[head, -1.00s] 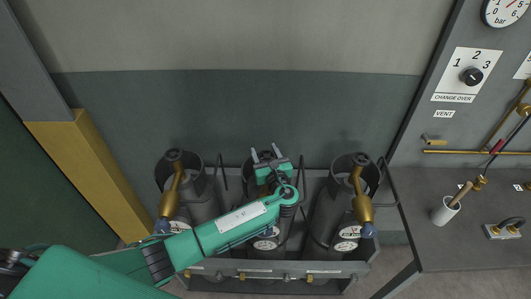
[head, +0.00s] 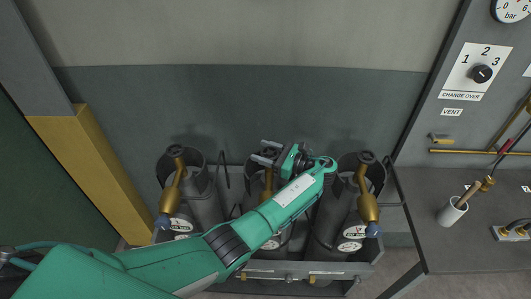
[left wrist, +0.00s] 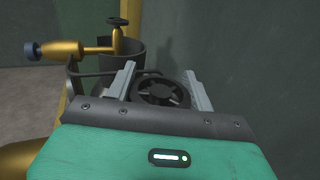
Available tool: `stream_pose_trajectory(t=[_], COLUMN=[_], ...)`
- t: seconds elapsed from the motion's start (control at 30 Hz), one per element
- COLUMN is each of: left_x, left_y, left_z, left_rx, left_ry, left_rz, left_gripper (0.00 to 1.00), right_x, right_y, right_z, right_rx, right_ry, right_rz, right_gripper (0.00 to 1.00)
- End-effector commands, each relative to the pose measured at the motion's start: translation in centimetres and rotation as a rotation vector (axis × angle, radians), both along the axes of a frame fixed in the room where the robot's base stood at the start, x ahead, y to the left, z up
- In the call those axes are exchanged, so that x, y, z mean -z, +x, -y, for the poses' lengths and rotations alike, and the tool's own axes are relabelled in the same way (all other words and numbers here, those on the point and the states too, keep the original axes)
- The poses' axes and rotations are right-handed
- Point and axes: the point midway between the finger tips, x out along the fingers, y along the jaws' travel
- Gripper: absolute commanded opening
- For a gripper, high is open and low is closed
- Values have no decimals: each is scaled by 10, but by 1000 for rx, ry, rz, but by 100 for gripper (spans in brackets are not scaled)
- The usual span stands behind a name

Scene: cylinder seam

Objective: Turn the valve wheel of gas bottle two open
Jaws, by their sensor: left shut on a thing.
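Three dark gas bottles stand in a row in the head view. The middle bottle (head: 254,192) has a brass valve (head: 268,180), and my left arm crosses in front of it. My left gripper (head: 265,152) is at the top of this valve, its fingers pointing left. In the left wrist view the dark spoked valve wheel (left wrist: 160,92) sits between the two grey fingers, and the gripper is shut on it. Part of the wheel's near side is hidden by the gripper body. My right gripper is not in view.
The left bottle (head: 205,203) and right bottle (head: 329,212) stand close on either side, with brass valves (head: 367,205). The left bottle's valve also shows in the left wrist view (left wrist: 90,49). A grey wall is behind. A bench (head: 460,245) with a white cup (head: 452,211) is at right.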

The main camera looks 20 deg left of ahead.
Motion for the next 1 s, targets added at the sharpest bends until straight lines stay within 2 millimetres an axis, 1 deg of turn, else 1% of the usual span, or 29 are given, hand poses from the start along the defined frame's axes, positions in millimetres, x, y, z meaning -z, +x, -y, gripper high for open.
stream_pose_trajectory(t=[0.13, 0.33, 0.83, 0.87, 0.9, 0.97, 1.0], left_x=[0, 0, 0, 0, 0, 0, 0], left_y=[-1, -2, -2, -2, -2, -2, -2], left_z=[0, 0, -1, -1, -1, -1, -1], left_rx=[-71, -126, -144, -144, -144, -144, -143], left_ry=[-2, -1, 0, 0, 0, 0, 0], left_rz=[-2, -1, 1, 1, 1, 1, 1], left_gripper=[30, 30, 30, 55, 63, 75, 75], right_x=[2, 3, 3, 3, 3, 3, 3], right_y=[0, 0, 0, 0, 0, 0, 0], right_z=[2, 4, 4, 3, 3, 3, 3], right_rx=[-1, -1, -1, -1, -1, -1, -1], right_ry=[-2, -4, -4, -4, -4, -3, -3], right_rz=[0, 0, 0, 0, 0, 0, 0], right_gripper=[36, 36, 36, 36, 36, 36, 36])
